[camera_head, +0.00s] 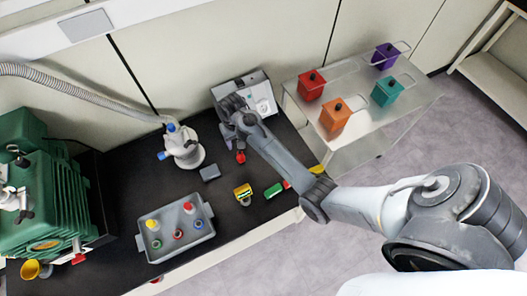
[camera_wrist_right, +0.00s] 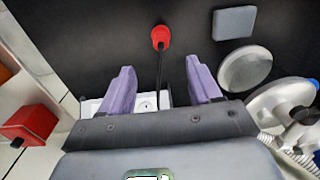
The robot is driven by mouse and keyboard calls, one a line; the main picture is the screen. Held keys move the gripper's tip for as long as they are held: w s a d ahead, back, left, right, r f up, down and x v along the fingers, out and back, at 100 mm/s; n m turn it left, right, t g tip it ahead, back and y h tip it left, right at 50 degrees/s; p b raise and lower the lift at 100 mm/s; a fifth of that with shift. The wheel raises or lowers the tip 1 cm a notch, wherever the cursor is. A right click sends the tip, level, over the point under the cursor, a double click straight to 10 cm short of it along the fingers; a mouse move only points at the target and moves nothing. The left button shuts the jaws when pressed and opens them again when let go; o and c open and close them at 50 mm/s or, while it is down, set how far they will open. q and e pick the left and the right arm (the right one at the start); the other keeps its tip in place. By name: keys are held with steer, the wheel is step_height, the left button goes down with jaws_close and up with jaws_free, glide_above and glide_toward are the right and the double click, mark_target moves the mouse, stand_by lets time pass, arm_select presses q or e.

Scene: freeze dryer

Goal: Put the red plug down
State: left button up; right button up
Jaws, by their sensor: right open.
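The red plug (camera_head: 241,157) lies on the black bench top just in front of the grey box with a white socket panel (camera_head: 262,95). In the right wrist view the red plug (camera_wrist_right: 160,37) sits beyond the fingertips, with a dark cable running from it back between the fingers. My right gripper (camera_wrist_right: 160,77) has its two purple fingers spread wide with nothing held between them. In the head view my right arm partly covers the socket box, and the fingers are mostly hidden. My left gripper is not in view.
A grey tray (camera_head: 155,257) with coloured-top vials stands at the front left. A white flask-like device (camera_head: 184,150), a small grey block (camera_head: 210,173), and yellow and green items (camera_head: 243,192) are nearby. A metal cart (camera_head: 357,140) with coloured boxes stands right.

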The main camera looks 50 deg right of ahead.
steer(key=s+a+r+n+t, duration=0.1)
steer(key=s+a+r+n, duration=0.1)
steer(key=s, duration=0.6)
steer(key=s+a+r+n+t, duration=0.1)
steer(key=s+a+n, duration=0.1)
steer(key=s+a, duration=0.3)
steer(key=s+a+r+n+t, duration=0.1)
steer(key=s+a, duration=0.3)
steer(key=s, duration=0.8)
steer(key=shift+s+a+r+n, duration=0.25)
steer(key=shift+r+n, duration=0.6)
steer(key=shift+n, duration=0.05)
